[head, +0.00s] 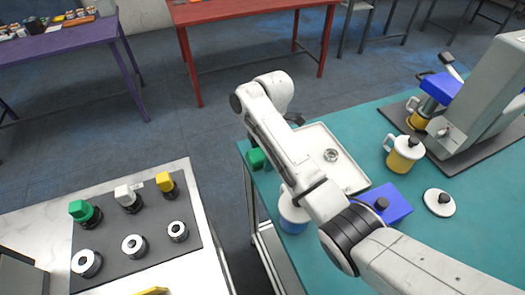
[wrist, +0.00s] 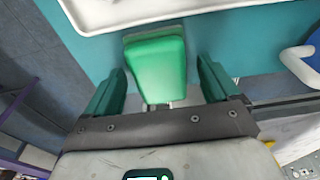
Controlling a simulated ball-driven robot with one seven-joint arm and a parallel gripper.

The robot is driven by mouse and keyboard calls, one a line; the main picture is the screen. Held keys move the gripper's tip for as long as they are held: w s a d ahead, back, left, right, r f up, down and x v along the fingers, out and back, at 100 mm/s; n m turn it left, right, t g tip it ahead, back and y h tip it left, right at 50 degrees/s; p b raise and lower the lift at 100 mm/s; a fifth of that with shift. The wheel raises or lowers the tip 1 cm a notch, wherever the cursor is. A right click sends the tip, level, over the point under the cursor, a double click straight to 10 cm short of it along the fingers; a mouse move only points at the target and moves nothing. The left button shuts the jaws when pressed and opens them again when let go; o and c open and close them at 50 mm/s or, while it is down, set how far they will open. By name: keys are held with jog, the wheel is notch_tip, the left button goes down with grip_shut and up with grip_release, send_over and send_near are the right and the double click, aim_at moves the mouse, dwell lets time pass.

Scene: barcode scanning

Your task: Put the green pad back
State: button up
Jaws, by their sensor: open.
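A green pad (wrist: 155,62) shows in the wrist view at the edge of the teal table, in front of a white tray. My gripper (wrist: 160,90) is open, with one dark green finger on each side of the pad and a gap visible on both sides. I cannot tell how far the fingers are from it in depth. In the head view a green piece at the teal table's left edge (head: 256,158) looks like the same pad, partly covered by my arm. My gripper is hidden behind my arm there.
The white tray (head: 345,160) holds a small metal ring. A blue and white cup (head: 293,212), a blue box (head: 388,205) and a coffee machine (head: 485,100) stand on the teal table. A dark mat (head: 105,240) on the white counter holds several tools, one green-topped (head: 80,210).

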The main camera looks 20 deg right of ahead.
jog(key=shift+r, duration=0.55)
notch_tip(320, 180, up, 11)
jog(key=d+p, duration=0.1)
jog(key=p, duration=0.5)
jog(key=shift+d, duration=0.2)
dwell(1.0)
